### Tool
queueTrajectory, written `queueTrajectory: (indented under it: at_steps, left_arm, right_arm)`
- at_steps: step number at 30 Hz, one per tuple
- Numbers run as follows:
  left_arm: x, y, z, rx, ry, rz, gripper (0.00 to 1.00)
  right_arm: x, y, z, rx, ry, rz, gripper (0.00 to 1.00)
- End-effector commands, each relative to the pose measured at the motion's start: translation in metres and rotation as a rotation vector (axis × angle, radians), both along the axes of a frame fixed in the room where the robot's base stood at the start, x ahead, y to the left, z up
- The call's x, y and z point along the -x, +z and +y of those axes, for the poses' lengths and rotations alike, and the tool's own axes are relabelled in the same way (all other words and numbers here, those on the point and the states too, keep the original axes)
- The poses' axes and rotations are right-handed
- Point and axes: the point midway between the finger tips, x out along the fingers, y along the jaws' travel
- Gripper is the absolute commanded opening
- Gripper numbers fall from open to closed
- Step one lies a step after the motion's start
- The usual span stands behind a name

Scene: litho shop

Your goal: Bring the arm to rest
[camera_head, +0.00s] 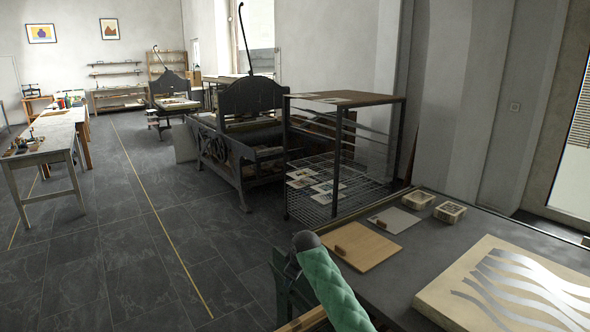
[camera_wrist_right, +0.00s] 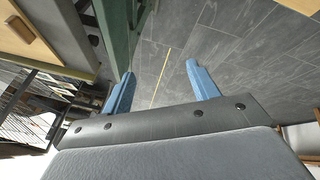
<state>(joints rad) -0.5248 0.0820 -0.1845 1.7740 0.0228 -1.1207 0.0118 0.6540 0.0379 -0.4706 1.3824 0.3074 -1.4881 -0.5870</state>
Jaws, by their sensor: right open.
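In the right wrist view, the two blue fingers of my right gripper (camera_wrist_right: 160,88) are spread apart with nothing between them. Beyond them lies the dark tiled floor (camera_wrist_right: 215,50) with a yellow line. A green beam (camera_wrist_right: 122,32) passes close to the left finger and partly behind it. Neither gripper shows in the head view. A green quilted piece with a dark rounded end (camera_head: 330,288) rises at the bottom middle of that view. I cannot tell what it belongs to.
A grey-topped table (camera_head: 385,270) fills the lower right. It holds a pale stone slab (camera_head: 450,287), a wooden board (camera_head: 362,246), a grey plate (camera_head: 394,220) and two small boxes (camera_head: 449,211). A wire drying rack (camera_head: 335,190) stands behind it. Open floor (camera_head: 150,240) lies left.

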Motion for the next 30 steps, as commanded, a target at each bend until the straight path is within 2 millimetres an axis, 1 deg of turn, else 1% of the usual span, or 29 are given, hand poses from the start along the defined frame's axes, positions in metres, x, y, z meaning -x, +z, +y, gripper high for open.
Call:
queueTrajectory:
  at_steps: [1, 3, 6, 10, 13, 16, 20, 26, 27, 29, 30]
  left_arm:
    - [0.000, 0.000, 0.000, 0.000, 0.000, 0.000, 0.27]
    - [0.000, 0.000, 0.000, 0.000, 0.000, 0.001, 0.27]
    - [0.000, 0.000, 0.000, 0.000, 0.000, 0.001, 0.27]
    - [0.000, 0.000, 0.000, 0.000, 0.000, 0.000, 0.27]
    - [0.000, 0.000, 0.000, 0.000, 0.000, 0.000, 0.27]
    - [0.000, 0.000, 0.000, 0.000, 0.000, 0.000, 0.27]
    - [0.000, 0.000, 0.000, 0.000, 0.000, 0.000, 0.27]
    - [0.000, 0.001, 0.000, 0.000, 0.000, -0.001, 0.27]
    - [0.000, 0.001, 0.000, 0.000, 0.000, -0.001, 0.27]
    - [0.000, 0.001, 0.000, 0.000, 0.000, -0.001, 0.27]
    - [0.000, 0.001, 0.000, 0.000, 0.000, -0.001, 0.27]
  right_arm:
    - [-0.005, 0.010, -0.002, -0.031, -0.050, -0.030, 0.60]
    - [-0.009, 0.019, -0.005, -0.076, -0.125, -0.066, 0.60]
    - [-0.010, 0.025, -0.012, -0.147, -0.231, -0.109, 0.60]
    - [-0.002, 0.017, -0.024, -0.242, -0.362, -0.149, 0.60]
    - [0.009, 0.003, -0.035, -0.299, -0.443, -0.165, 0.60]
    - [0.026, -0.019, -0.047, -0.344, -0.515, -0.171, 0.60]
    - [0.055, -0.056, -0.065, -0.385, -0.595, -0.169, 0.60]
    - [0.110, -0.119, -0.092, -0.392, -0.669, -0.146, 0.60]
    - [0.123, -0.132, -0.098, -0.387, -0.679, -0.139, 0.60]
    - [0.142, -0.151, -0.105, -0.378, -0.692, -0.125, 0.60]
    - [0.156, -0.165, -0.110, -0.372, -0.702, -0.114, 0.60]
